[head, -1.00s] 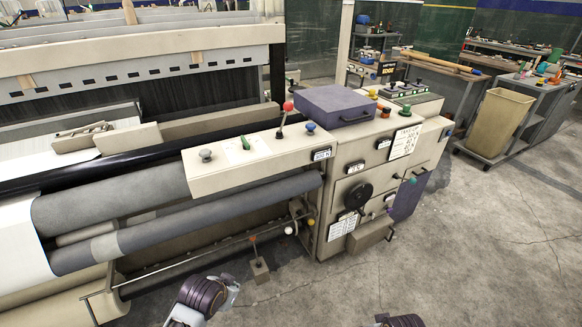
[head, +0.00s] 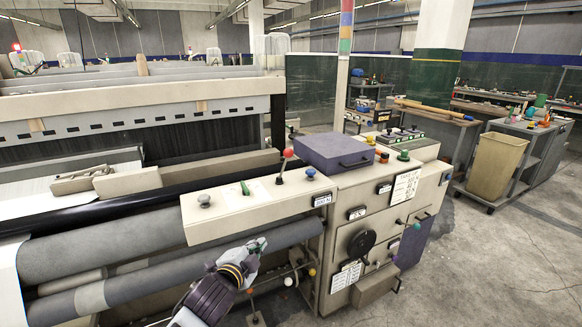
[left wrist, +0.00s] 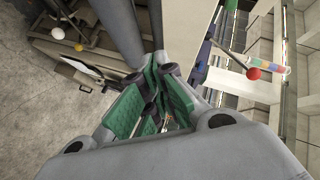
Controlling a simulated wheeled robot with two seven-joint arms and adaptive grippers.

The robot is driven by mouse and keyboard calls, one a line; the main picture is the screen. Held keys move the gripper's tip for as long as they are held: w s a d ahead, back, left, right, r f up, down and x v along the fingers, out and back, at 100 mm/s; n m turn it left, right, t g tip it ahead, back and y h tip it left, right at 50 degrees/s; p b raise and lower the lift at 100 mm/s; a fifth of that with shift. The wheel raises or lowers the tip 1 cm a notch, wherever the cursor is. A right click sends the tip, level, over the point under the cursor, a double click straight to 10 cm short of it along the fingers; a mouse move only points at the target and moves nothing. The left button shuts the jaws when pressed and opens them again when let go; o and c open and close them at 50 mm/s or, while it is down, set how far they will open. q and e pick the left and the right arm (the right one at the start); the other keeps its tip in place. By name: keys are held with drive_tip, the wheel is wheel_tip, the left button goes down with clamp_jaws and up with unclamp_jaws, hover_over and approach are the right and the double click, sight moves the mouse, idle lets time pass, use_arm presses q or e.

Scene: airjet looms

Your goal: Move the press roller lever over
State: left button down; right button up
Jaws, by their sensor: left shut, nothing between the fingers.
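A lever with a red knob (head: 287,153) stands on the beige loom rail (head: 235,203); it also shows at the right in the left wrist view (left wrist: 254,73). Low on the loom end are small levers with a white ball (head: 288,281) and a yellow ball (head: 312,272); these also show at upper left in the left wrist view as a white ball (left wrist: 57,33) and a yellow ball (left wrist: 79,47). I cannot tell which is the press roller lever. My left gripper (head: 257,245) is shut and empty in front of the grey roller, below the rail. My right gripper is out of view.
Grey cloth rollers (head: 180,277) run along the loom front. A purple box (head: 327,151) sits on the end cabinet, which has a black handwheel (head: 361,242). A beige bin (head: 497,165) stands on a cart at right.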

use_arm(q)
drive_tip(key=w+d+r+m+t+h, duration=0.1)
drive_tip(key=w+d+r+m+h, duration=0.1)
drive_tip(key=r+m, duration=0.4)
drive_tip(key=w+d+r+m+t+h, duration=0.2)
drive_tip(key=w+d+r+m+h, duration=0.1)
drive_tip(key=r, duration=0.5)
drive_tip(key=m+h, duration=0.1)
drive_tip(key=m, duration=0.1)
drive_tip(key=shift+w+d+r+m, duration=0.15)
drive_tip(key=shift+d+r+m, duration=0.1)
drive_tip(key=shift+m, duration=0.15)
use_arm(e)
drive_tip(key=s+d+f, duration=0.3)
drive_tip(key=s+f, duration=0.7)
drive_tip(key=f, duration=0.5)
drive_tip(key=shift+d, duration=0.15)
use_arm(q)
drive_tip(key=shift+w, duration=0.1)
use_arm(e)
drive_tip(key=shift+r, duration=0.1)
use_arm(q)
drive_tip(key=w+a+r+x, duration=0.1)
drive_tip(key=a+x, duration=0.1)
drive_tip(key=x, duration=1)
drive_tip(key=shift+w, duration=0.25)
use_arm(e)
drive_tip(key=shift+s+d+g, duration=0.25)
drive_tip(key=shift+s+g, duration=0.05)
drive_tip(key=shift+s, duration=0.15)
